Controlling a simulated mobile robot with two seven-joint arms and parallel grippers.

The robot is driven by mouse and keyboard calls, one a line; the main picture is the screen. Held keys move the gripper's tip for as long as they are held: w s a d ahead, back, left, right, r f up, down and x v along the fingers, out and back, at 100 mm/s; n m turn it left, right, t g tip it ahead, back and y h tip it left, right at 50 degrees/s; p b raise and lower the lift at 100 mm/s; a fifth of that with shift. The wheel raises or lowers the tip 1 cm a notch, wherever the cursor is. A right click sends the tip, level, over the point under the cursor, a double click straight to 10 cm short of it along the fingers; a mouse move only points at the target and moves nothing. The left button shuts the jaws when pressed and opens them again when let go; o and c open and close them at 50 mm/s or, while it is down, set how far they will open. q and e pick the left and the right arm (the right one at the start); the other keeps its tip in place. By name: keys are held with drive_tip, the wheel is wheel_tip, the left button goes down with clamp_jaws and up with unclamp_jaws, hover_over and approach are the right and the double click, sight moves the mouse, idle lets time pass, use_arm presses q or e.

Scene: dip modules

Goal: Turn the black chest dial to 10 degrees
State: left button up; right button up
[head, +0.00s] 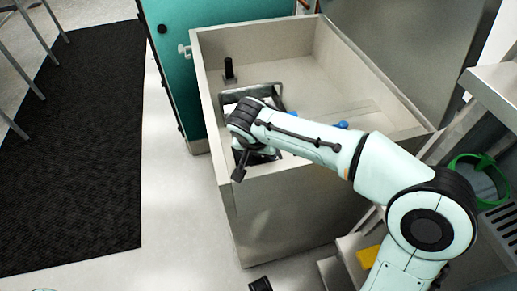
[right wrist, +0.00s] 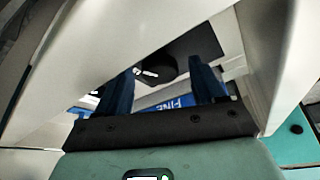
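The black dial (right wrist: 152,70) shows in the right wrist view as a round knob with a white mark, beside a dark flat panel. My right gripper (right wrist: 162,72) has its two dark blue fingers spread apart, and the dial appears between and beyond their tips. I cannot tell whether either finger touches it. In the head view my right arm reaches from the right over the open beige chest (head: 285,203). There the wrist hides the fingers, and I cannot make out the dial. My left gripper is not in view.
Blue "FINE" lettering (right wrist: 178,103) lies behind the fingers. A black post (head: 229,70) stands inside the chest near its left wall. The chest's pale walls rise around the right gripper. A teal cabinet (head: 180,60) stands left of the chest, and a green ring (head: 478,160) lies at right.

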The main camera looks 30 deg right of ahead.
drive_tip(key=shift+r, duration=0.15)
use_arm(q)
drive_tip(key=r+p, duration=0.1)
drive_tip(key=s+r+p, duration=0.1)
drive_tip(key=p, duration=0.1)
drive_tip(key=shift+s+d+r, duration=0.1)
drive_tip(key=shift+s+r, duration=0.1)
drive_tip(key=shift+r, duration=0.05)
use_arm(e)
drive_tip(key=v, duration=1.3)
drive_tip(key=shift+a, duration=0.15)
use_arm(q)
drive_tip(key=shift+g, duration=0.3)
